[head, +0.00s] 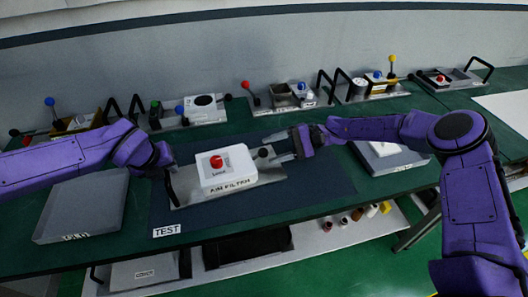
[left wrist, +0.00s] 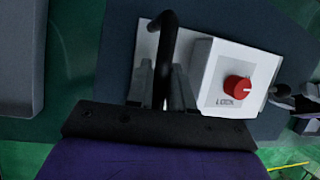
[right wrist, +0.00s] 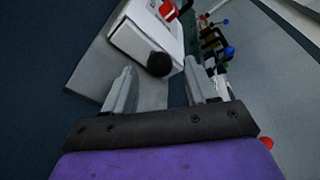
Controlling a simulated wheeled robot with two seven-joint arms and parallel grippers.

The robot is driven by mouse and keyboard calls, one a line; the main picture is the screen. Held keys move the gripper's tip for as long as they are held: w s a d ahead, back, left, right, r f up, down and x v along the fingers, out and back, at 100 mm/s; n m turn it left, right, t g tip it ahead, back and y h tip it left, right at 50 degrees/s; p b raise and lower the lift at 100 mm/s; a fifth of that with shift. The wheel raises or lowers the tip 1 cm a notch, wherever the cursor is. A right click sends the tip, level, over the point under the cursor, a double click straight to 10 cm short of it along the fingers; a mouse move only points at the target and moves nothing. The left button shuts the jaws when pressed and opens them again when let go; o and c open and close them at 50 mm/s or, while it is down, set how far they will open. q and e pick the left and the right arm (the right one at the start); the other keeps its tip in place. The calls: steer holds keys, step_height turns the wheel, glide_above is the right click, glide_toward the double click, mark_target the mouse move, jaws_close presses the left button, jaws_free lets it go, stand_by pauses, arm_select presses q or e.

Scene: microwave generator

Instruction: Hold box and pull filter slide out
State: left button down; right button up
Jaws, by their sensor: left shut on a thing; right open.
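The white box labelled AIR FILTER (head: 240,176) sits on a grey metal plate (head: 190,193) on the dark mat, with a red LOCK knob (head: 216,161) on top. My left gripper (left wrist: 162,85) is shut on the black bar handle (left wrist: 168,35) at the plate's left end. At the box's right end is a black ball knob (head: 263,152), also seen in the right wrist view (right wrist: 160,64). My right gripper (right wrist: 158,72) is open, its fingers on either side of the knob in that picture; I see no contact. The filter slide itself cannot be made out.
A grey tray (head: 60,235) lies left of the mat, and another tray (head: 400,163) with a white item lies to the right. Several fixtures with coloured levers (head: 290,95) line the back of the table. A TEST label (head: 167,230) marks the mat's front.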

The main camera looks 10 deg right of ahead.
mark_target(264, 152)
arm_select(q)
steer(key=shift+f, duration=0.1)
arm_select(e)
steer(key=x, duration=0.3)
steer(key=shift+a, duration=0.3)
jaws_close()
steer(key=d, duration=0.4)
steer(key=w+d, duration=0.1)
steer(key=d, duration=0.8)
steer(key=shift+w+d, duration=0.1)
steer(key=shift+w, duration=0.1)
arm_select(q)
steer(key=shift+a, duration=0.1)
arm_select(e)
jaws_free()
